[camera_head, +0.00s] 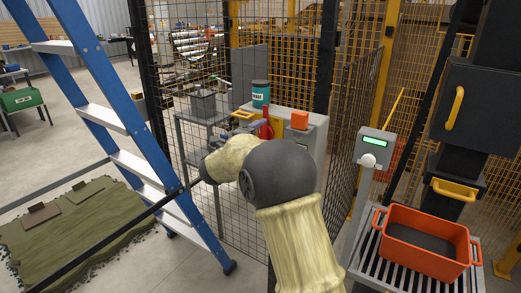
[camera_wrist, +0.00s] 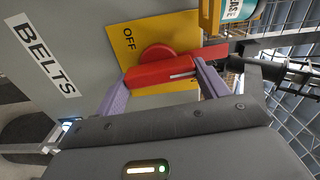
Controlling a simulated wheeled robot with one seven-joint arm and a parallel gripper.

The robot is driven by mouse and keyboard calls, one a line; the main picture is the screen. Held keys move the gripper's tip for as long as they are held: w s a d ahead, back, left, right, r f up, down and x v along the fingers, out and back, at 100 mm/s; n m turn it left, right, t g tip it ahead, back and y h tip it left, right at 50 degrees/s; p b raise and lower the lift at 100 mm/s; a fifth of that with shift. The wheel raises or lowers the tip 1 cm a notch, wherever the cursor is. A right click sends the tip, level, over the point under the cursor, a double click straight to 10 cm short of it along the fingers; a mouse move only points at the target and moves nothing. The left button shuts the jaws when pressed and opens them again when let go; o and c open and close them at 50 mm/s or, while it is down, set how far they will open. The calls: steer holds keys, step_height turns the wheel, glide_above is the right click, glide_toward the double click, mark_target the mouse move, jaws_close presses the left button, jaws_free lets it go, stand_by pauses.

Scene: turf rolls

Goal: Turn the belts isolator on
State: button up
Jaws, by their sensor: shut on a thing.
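The belts isolator has a red handle (camera_wrist: 160,70) with a round hub on a yellow plate (camera_wrist: 183,28) that reads OFF. The plate is on a grey cabinet with a BELTS label (camera_wrist: 45,55) in the wrist view. The handle also shows as a small red shape (camera_head: 266,129) in the head view, beside the grey cabinet (camera_head: 317,133). My gripper (camera_wrist: 162,85) is shut on the red handle, with a purple finger at either side of it. In the head view my arm partly hides the cabinet front. Any ON marking is not visible.
A teal grease tin (camera_head: 261,94) and an orange block (camera_head: 299,120) are at the cabinet top. Wire mesh fencing (camera_head: 242,215) stands close to my arm. A blue ladder (camera_head: 120,130) is at left. An orange crate (camera_head: 425,258) and a console (camera_head: 374,146) are at right.

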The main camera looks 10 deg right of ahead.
steer(key=shift+f+m+b, duration=0.15)
steer(key=shift+m+b, duration=0.35)
steer(key=o, duration=1)
steer(key=shift+s+a, duration=0.1)
steer(key=b+v, duration=0.1)
steer(key=v, duration=1.6)
steer(key=shift+s+b, duration=0.1)
steer(key=shift+b, duration=0.2)
